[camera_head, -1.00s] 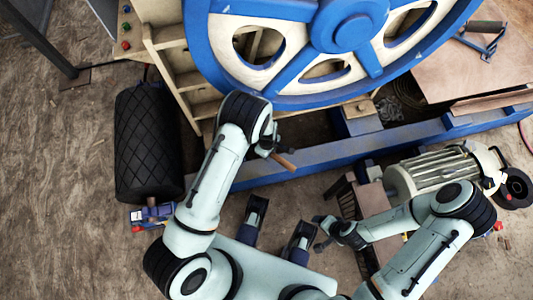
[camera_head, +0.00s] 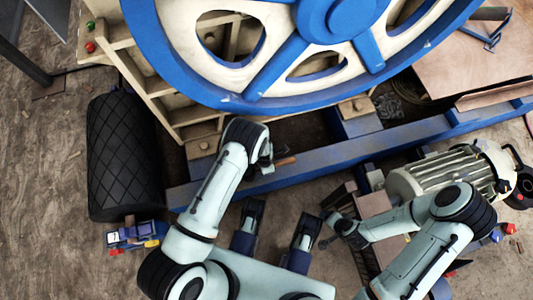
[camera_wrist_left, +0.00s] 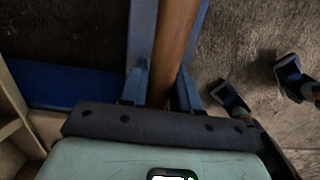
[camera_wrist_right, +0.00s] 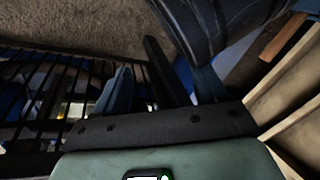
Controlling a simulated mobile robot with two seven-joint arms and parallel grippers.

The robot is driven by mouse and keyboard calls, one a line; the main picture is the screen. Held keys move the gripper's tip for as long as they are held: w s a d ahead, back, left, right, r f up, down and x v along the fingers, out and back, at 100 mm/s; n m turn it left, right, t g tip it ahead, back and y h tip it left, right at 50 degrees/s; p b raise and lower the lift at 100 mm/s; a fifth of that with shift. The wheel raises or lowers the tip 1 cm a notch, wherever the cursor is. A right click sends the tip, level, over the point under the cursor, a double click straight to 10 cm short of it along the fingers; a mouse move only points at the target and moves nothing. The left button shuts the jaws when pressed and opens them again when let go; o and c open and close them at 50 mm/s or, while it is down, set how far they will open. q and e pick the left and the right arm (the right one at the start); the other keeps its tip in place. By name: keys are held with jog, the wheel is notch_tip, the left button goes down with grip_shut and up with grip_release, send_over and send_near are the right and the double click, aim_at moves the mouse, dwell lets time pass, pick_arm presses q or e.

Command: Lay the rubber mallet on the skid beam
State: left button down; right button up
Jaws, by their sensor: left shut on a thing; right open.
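The blue skid beam (camera_head: 330,162) runs across the middle of the head view, below the big flywheel. My left gripper (camera_head: 266,162) is at the beam's left part and is shut on the rubber mallet. The mallet's brown handle (camera_head: 286,161) sticks out to the right, over the beam in the picture; I cannot tell whether it touches. In the left wrist view the handle (camera_wrist_left: 174,45) runs lengthwise between the fingers (camera_wrist_left: 163,92). The mallet's head is not visible. My right gripper (camera_head: 330,228) is open and empty, near the motor side; its fingers show in the right wrist view (camera_wrist_right: 160,90).
A blue-and-cream flywheel (camera_head: 290,85) stands behind the beam. A finned motor (camera_head: 440,178) is at right. Open brown floor (camera_head: 45,200) is at far left.

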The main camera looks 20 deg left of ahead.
pick_arm(q)
notch_tip(320, 180, down, 3)
jog(key=shift+f+b, duration=0.2)
jog(key=shift+b, duration=0.3)
jog(key=shift+r, duration=0.1)
pick_arm(e)
jog(key=shift+s+d+f+g, duration=0.15)
jog(key=shift+s+f+g, duration=0.25)
jog(key=shift+s+f, duration=0.7)
jog(key=shift+s, duration=0.1)
pick_arm(q)
jog(key=shift+f, duration=0.2)
jog(key=c, duration=0.8)
grip_release()
pick_arm(e)
jog(key=shift+s+f, duration=0.1)
jog(key=shift+s, duration=0.1)
pick_arm(q)
jog(key=shift+r, duration=0.1)
